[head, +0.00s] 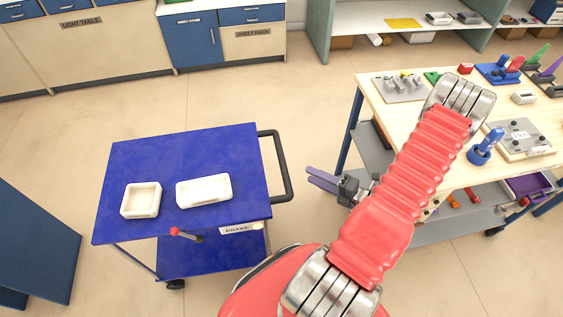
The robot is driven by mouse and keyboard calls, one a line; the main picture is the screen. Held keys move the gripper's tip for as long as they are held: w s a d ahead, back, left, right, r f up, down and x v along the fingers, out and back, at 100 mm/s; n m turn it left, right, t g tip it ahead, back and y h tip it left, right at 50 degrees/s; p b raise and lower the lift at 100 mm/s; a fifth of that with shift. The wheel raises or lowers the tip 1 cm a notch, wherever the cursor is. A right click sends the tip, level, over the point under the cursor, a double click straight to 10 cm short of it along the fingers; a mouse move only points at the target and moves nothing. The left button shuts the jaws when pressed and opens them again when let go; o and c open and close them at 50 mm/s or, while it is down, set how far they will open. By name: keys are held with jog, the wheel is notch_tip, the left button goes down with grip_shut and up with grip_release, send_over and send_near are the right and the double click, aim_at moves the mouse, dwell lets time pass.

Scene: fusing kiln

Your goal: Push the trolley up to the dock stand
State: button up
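The trolley (131,166) has a blue top and lower shelf, with a black handle (285,165) on its right side. A white square dish (141,200) and a white rectangular dish (204,190) sit on its top. A red-knobbed lever (176,232) and a label (240,228) are at its front edge. My gripper (312,176) is to the right of the handle, apart from it, fingers pointing left toward it. The two purple fingers show a narrow gap with nothing between them. I cannot pick out the dock stand for certain.
A wooden workbench (378,112) with tools stands at right, behind my arm. A dark blue structure (38,240) is at lower left, with floor between it and the trolley. Cabinets (85,50) and a shelf unit (365,18) line the back. Open floor (60,130) lies left of and behind the trolley.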

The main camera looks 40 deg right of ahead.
aim_at(282, 162)
jog(key=shift+w, duration=0.15)
jog(key=shift+x, duration=6.8)
jog(key=shift+c, duration=0.6)
grip_shut()
jog(key=shift+f, duration=0.1)
jog(key=shift+a, duration=0.1)
